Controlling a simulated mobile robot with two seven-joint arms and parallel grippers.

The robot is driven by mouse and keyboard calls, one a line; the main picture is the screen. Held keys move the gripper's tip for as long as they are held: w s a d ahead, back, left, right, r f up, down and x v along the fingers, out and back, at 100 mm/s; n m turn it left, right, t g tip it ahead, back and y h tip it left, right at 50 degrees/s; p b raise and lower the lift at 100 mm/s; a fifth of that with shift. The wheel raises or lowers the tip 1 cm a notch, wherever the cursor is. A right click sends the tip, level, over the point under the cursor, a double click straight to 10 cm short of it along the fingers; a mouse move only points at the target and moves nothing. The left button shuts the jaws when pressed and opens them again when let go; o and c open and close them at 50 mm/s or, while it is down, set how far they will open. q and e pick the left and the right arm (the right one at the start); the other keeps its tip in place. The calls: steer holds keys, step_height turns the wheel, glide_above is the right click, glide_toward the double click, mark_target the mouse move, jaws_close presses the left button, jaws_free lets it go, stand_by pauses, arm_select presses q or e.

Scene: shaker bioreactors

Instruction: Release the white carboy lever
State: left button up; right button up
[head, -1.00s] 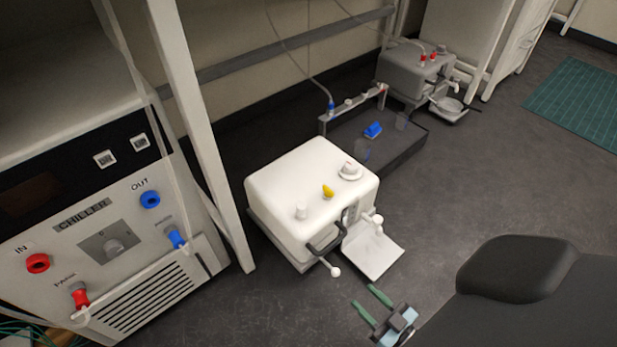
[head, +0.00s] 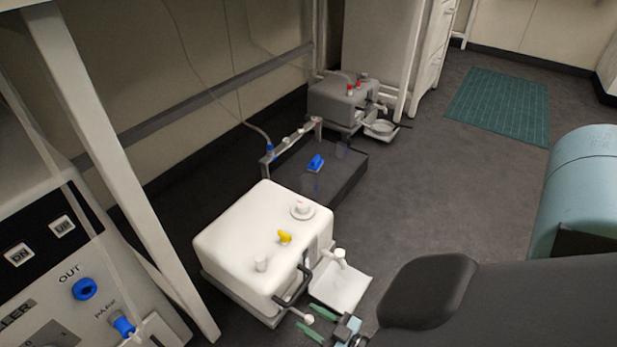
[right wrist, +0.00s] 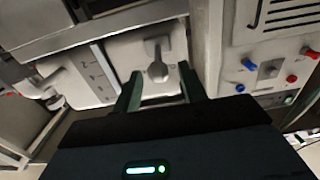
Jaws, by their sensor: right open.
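The white carboy (head: 250,235) is a rounded white box on the floor, with a yellow knob (head: 284,237) and white caps on top. Its lever (head: 308,319), a short pale rod with a round end, sticks out at the lower front beside a dark handle (head: 295,288). My right gripper (head: 309,319) is open, its green fingertips on either side of the lever's end. In the right wrist view the lever (right wrist: 158,68) shows between the open fingers (right wrist: 160,88); whether they touch it I cannot tell. My left gripper is not in view.
A white spout tray (head: 343,292) juts out just right of the lever. Behind are a dark tray (head: 345,182) with a blue piece (head: 315,163) and a grey carboy (head: 340,103). A chiller (head: 50,285) and white post (head: 120,180) stand left.

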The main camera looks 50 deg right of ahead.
steer(key=shift+w, duration=0.6)
jaws_close()
